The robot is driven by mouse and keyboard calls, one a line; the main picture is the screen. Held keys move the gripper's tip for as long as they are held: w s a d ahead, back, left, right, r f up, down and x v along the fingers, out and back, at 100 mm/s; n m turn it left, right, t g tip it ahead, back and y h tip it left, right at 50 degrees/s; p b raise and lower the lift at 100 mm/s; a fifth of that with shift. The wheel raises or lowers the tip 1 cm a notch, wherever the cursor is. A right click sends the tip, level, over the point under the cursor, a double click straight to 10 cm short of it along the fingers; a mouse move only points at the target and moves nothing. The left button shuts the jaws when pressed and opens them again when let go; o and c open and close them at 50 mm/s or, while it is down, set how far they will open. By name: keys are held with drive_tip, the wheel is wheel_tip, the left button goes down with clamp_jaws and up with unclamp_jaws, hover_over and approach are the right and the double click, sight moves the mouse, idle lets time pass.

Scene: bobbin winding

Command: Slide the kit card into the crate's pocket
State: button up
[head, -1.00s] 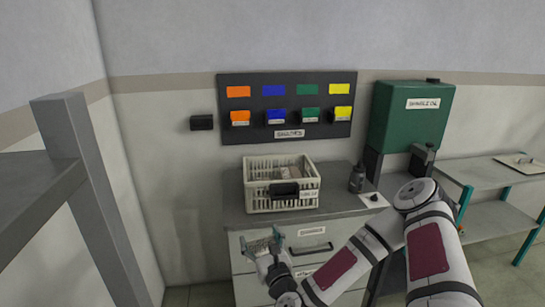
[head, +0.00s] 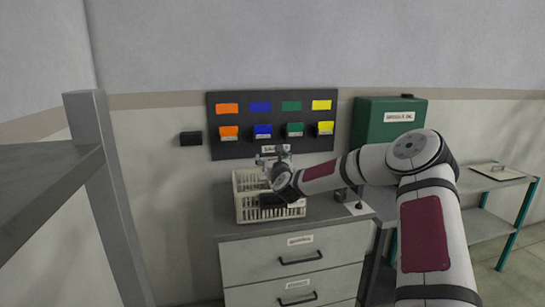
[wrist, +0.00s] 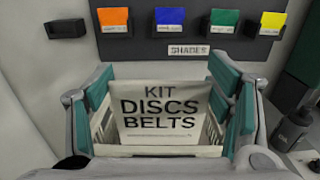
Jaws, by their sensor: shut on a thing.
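The kit card (wrist: 160,118) is cream with the dark words KIT, DISCS and BELTS. My gripper (wrist: 160,88) is shut on it, with a teal-padded finger at each side edge and the lettering facing the wrist camera. In the head view my gripper (head: 272,156) is over the cream slatted crate (head: 244,207), which stands on the drawer cabinet. Crate slats (wrist: 209,136) show beside the card in the wrist view. My wrist hides part of the crate's front, and I cannot tell whether the card touches the pocket.
A dark wall board (head: 270,147) with coloured tags and small bins is behind the crate. The drawer cabinet (head: 290,265) carries a dark bottle (wrist: 290,132) right of the crate. A green box (head: 372,125) and a side table (head: 500,178) are farther right.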

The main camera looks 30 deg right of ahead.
drive_tip(key=shift+w+d+r, duration=0.2)
drive_tip(key=shift+d+r, duration=0.2)
drive_tip(key=shift+r, duration=0.05)
wheel_tip(320, 180, down, 7)
drive_tip(key=b, duration=0.2)
drive_tip(key=shift+w+b, duration=0.1)
drive_tip(key=shift+b, duration=0.3)
drive_tip(key=shift+r, duration=0.25)
drive_tip(key=shift+s+p, duration=0.2)
drive_tip(key=shift+p, duration=0.1)
drive_tip(key=shift+f, duration=0.1)
drive_tip(key=shift+f+b, duration=0.75)
drive_tip(key=shift+f, duration=2.15)
drive_tip(key=shift+f, duration=0.4)
